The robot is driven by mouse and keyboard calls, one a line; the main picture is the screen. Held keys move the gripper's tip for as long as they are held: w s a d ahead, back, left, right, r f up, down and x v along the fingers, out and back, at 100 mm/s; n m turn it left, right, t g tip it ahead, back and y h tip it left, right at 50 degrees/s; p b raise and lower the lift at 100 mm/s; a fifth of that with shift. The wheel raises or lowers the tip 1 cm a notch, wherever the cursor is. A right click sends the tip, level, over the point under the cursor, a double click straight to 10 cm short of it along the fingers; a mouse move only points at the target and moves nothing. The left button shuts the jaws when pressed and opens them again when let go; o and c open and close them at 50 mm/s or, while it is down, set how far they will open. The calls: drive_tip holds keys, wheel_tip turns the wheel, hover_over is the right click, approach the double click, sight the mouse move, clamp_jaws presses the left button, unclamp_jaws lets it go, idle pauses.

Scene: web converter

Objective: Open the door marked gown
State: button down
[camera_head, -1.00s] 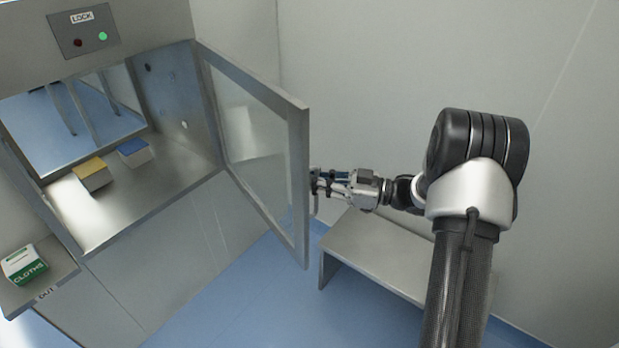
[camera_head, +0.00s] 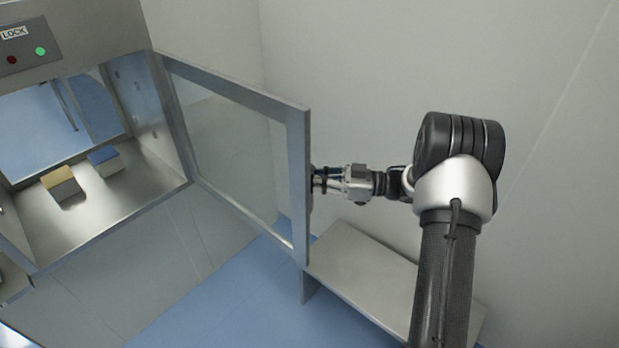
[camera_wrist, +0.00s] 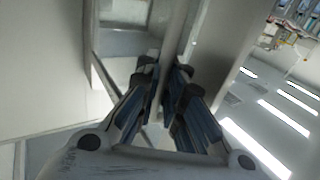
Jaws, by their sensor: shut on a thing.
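A metal-framed glass door (camera_head: 238,150) stands wide open on the right side of a steel pass-through cabinet (camera_head: 90,170) in the head view. No gown marking is readable on it. My gripper (camera_head: 318,182) is at the door's free edge, on the outer side, shut on what appears to be its handle, which is mostly hidden by the fingers and frame. In the wrist view, my gripper's fingers (camera_wrist: 163,85) close around a narrow upright bar (camera_wrist: 172,62) beside the door.
Inside the cabinet are a box with a yellow top (camera_head: 61,182) and one with a blue top (camera_head: 105,160). A LOCK panel (camera_head: 24,45) shows a lit green light. A low steel bench (camera_head: 365,275) stands below my arm, near the wall. Blue floor lies below the door.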

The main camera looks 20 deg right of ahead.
drive_tip(key=shift+s+f, duration=0.15)
drive_tip(key=c, duration=1.8)
unclamp_jaws()
drive_tip(key=shift+s+d, duration=0.1)
drive_tip(key=shift+d, duration=0.1)
drive_tip(key=shift+c, duration=0.2)
drive_tip(key=shift+o, duration=0.7)
drive_tip(key=shift+a, duration=0.1)
drive_tip(key=shift+r, duration=0.2)
drive_tip(key=v, duration=1.2)
